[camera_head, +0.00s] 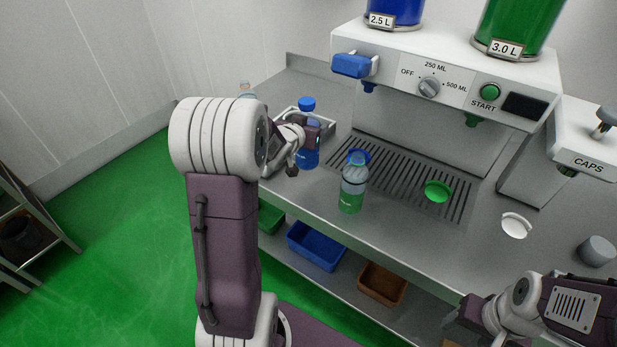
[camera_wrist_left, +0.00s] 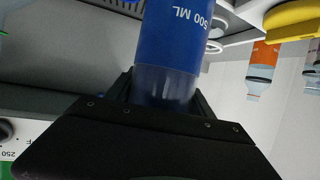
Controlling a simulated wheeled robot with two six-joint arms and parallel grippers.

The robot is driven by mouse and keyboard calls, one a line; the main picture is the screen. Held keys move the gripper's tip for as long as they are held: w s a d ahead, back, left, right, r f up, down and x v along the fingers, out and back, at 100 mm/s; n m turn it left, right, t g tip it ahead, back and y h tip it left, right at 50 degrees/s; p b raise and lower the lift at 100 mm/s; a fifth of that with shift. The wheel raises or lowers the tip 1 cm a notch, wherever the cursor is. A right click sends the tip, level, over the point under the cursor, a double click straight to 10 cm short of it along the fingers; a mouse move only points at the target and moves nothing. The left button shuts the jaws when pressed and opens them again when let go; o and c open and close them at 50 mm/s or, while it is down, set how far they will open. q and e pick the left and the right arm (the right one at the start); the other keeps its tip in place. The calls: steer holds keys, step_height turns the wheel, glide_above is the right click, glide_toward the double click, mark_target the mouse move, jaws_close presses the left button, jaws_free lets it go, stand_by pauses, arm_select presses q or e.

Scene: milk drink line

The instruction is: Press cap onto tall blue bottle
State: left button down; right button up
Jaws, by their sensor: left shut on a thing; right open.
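A tall blue bottle (camera_head: 308,159) stands upright at the left part of the steel counter, partly hidden by my left gripper (camera_head: 304,146). The left gripper is shut around the bottle's body. In the left wrist view the blue bottle (camera_wrist_left: 178,40), marked 500 ML, rises from between the dark jaws (camera_wrist_left: 160,105); its top is out of frame. My right gripper (camera_head: 470,318) is open and empty at the lower right, by the counter's front edge.
A green cap (camera_head: 437,191) lies on the drip grate. A white round piece (camera_head: 516,225) and grey cylinder (camera_head: 597,250) are right. The filling machine (camera_head: 440,75) overhangs the back.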

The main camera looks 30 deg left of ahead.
mark_target(306, 159)
arm_select(q)
step_height(306, 159, down, 6)
steer(key=shift+w+a+r+b, duration=0.1)
steer(key=shift+r+b, duration=0.15)
steer(key=shift+b, duration=0.25)
steer(key=shift+r, duration=0.1)
step_height(306, 159, down, 3)
steer(key=shift+f+b, duration=0.15)
steer(key=shift+b, duration=0.2)
steer(key=shift+f, duration=0.35)
steer(key=shift+r, duration=0.1)
